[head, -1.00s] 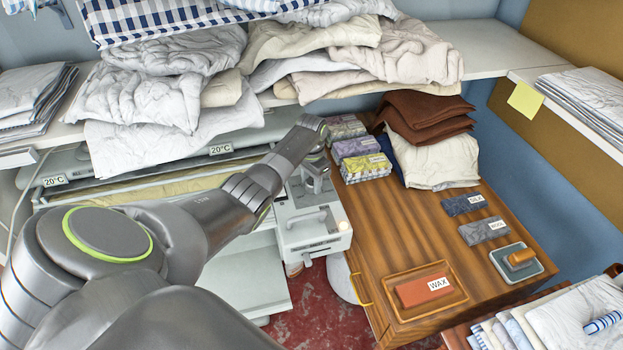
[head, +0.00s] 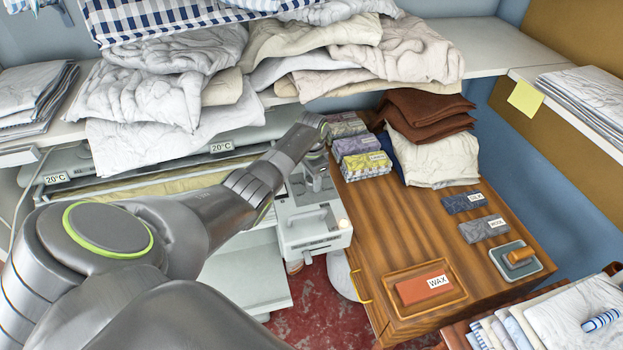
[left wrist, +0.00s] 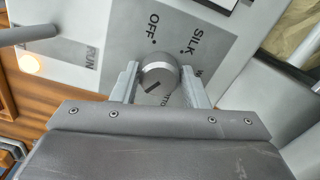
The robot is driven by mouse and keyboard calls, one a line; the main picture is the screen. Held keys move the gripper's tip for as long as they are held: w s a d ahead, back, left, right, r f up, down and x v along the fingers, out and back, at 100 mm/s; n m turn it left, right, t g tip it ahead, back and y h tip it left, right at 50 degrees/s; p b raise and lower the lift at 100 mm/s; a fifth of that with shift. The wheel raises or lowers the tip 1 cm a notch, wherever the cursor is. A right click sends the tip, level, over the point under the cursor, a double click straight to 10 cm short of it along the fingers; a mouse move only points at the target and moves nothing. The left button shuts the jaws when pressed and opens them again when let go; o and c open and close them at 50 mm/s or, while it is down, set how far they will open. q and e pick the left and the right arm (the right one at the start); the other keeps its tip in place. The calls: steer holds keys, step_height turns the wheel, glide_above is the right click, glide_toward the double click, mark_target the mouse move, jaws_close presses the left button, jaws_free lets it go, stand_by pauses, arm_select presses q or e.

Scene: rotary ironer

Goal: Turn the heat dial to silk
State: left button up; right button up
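The heat dial (left wrist: 158,72) is a round grey knob with a dark pointer line, on a light grey panel (left wrist: 108,20). In the left wrist view OFF is printed up and left of it, SILK up and right; another label below is partly covered. The pointer line is on the knob's lower left part, away from SILK. My left gripper (left wrist: 159,80) has one finger on each side of the dial, both seeming to touch it. In the head view my left gripper (head: 316,182) is over the grey control box (head: 315,235), hiding the dial. My right gripper is not in view.
A wooden cabinet (head: 415,225) to the right holds fabric packs (head: 362,165), a wax block (head: 422,289) in a tray and folded cloths (head: 440,160). A shelf with linen piles (head: 165,95) runs above and behind the arm. Red floor (head: 315,310) shows below the box.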

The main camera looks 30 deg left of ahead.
arm_select(q)
steer(key=o, duration=0.4)
steer(key=shift+c, duration=0.2)
step_height(320, 180, up, 12)
steer(key=b, duration=0.2)
steer(key=shift+f, duration=0.1)
stand_by(0.6)
